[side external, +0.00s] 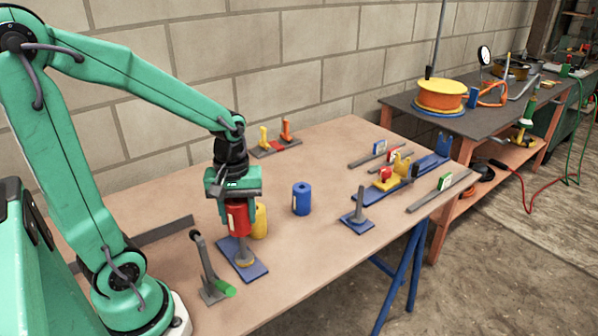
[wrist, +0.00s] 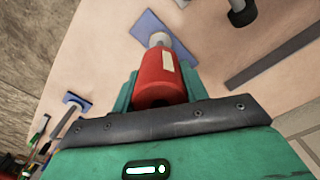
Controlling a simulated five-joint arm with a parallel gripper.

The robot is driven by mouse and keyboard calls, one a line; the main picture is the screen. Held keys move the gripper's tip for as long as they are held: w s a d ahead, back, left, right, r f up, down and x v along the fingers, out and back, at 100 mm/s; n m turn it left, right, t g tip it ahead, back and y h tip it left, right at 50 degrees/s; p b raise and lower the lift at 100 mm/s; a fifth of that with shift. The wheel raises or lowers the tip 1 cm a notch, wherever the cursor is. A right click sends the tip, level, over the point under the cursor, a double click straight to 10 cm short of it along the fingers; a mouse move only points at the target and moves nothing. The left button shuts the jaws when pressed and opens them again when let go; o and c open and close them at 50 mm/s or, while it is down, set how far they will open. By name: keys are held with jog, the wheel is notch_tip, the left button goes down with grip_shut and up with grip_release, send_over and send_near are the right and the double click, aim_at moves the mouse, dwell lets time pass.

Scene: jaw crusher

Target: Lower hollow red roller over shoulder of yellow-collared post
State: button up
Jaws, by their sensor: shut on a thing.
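My gripper (side external: 235,203) is shut on the red roller (side external: 237,220) and holds it upright above a blue base plate (side external: 256,272). The grey post (side external: 243,250) stands on that plate, with a yellow collar (side external: 245,262) low down. The roller's lower end is in line with the post, clear above the collar. I cannot tell whether the post's tip is inside the roller. In the wrist view the red roller (wrist: 155,80) sits between the fingers, and the grey post (wrist: 160,39) shows beyond its far end.
A yellow roller (side external: 260,221) stands close behind the red one. A blue roller (side external: 302,199) stands to the right. A second post (side external: 360,205) stands on another blue plate. The bench (side external: 310,250) is clear between.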

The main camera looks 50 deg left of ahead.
jog(key=shift+f, duration=4.2)
dwell(0.6)
jog(key=o, duration=1.3)
jog(key=shift+c, duration=0.2)
jog(key=shift+r, duration=0.1)
jog(key=shift+r, duration=6.8)
